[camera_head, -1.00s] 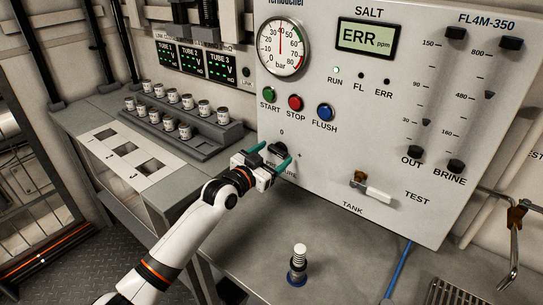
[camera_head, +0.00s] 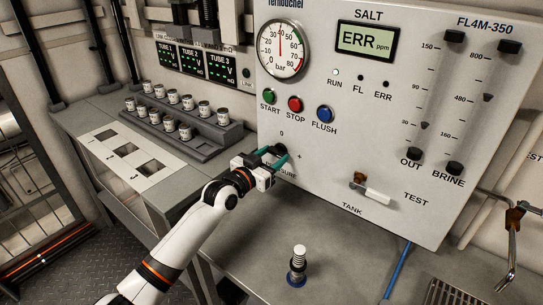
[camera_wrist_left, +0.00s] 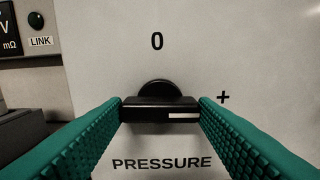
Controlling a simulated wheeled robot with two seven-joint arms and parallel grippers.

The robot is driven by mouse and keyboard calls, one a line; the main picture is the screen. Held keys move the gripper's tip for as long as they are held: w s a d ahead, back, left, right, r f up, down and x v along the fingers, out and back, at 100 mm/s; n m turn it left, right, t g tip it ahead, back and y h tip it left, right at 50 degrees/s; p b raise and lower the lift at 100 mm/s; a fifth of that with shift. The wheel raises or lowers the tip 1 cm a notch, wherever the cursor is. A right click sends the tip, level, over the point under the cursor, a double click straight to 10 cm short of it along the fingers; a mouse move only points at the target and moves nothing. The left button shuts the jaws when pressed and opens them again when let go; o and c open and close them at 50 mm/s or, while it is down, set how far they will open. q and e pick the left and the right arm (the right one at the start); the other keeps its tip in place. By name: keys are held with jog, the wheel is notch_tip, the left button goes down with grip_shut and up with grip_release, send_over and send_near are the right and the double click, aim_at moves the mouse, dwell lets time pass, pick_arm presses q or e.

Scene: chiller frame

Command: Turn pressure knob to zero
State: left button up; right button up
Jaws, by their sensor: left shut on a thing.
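The black pressure knob (camera_wrist_left: 158,103) sits on the white panel, between the 0 mark above and the PRESSURE label below. In the left wrist view its bar lies level, and its white pointer line is at the right end, toward the plus mark. My left gripper (camera_wrist_left: 160,110) has one teal finger at each end of the bar and is shut on it. In the head view the left gripper (camera_head: 272,157) is at the panel and mostly hides the knob. The pressure gauge (camera_head: 282,47) above has a red needle pointing nearly straight up. My right gripper is not in view.
Start (camera_head: 269,97), stop (camera_head: 295,104) and flush (camera_head: 325,113) buttons sit just above the knob. A tank valve handle (camera_head: 372,193) sticks out to the right. A white-topped plunger (camera_head: 299,260) stands on the counter (camera_head: 240,245). Several small cans fill a rack (camera_head: 205,150) at left.

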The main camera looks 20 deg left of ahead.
pick_arm(q)
jog(key=n+p, duration=0.1)
jog(key=n, duration=0.3)
jog(key=n+p, duration=0.1)
jog(key=n, duration=0.4)
jog(key=n+p, duration=0.1)
jog(key=n, duration=0.3)
jog(key=shift+n, duration=0.3)
jog(key=n+p, duration=0.1)
jog(key=n, duration=0.3)
jog(key=shift+n, duration=0.3)
jog(key=o, duration=1)
jog(key=v, duration=1.2)
